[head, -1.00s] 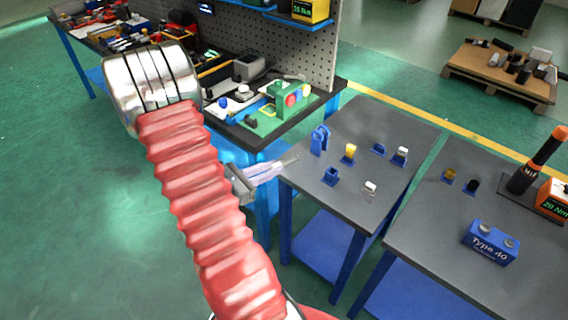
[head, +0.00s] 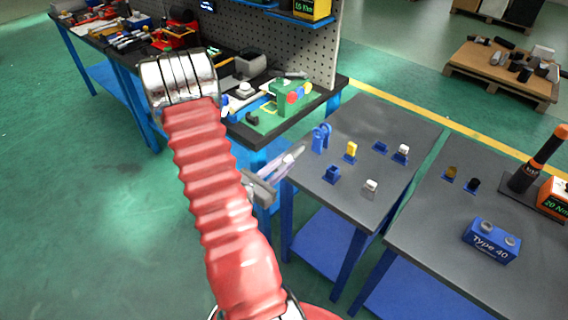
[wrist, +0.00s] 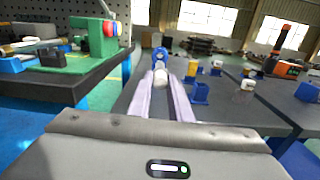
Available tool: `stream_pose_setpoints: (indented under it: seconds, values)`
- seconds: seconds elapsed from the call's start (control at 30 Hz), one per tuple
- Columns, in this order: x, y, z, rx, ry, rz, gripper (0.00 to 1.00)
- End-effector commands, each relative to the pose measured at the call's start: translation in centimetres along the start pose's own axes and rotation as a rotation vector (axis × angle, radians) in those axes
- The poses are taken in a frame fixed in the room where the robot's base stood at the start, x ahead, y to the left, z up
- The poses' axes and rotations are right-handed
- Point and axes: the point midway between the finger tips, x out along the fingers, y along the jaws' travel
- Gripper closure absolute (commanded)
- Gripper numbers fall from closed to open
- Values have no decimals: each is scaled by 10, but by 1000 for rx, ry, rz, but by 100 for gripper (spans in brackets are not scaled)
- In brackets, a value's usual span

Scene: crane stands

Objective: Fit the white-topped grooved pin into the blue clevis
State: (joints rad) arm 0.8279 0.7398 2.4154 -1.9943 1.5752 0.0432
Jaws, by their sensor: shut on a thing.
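The blue clevis (head: 320,138) stands upright at the far left corner of the grey table. In the wrist view the clevis (wrist: 160,54) shows just beyond my fingertips. My gripper (head: 296,152) is left of the clevis, at the table's left edge, with its fingers pointing toward it. In the wrist view my gripper (wrist: 161,82) is shut on the white-topped pin (wrist: 160,77), whose pale rounded end shows between the fingertips. The pin's grooves and lower part are hidden. A gap between pin and clevis cannot be judged.
On the same table are a yellow-topped piece (head: 351,149), two white-topped pieces (head: 402,150) (head: 370,185) and two blue holders (head: 331,174) (head: 380,147). A workbench with a green fixture (head: 289,97) stands behind left. A second table with a blue block (head: 491,240) is right.

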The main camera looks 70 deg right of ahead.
Motion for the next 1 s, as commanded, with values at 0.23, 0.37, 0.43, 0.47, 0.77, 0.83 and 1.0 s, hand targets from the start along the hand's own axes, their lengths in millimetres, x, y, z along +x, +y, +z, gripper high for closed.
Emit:
stream_pose_setpoints:
  seconds: [0.23, 0.37, 0.43, 0.47, 0.77, 0.83, 1.0]
  values:
    - [16, 0, 0, 0, 0, -3, 100]
    - [25, -1, 0, -1, -1, -4, 100]
    - [30, -1, 0, -1, -1, -3, 100]
    - [32, -1, 0, -1, -1, -2, 100]
    - [51, -1, 0, -1, -1, -3, 100]
    - [54, 0, 0, -2, -1, -2, 100]
    - [57, 0, 0, -2, -1, -1, 100]
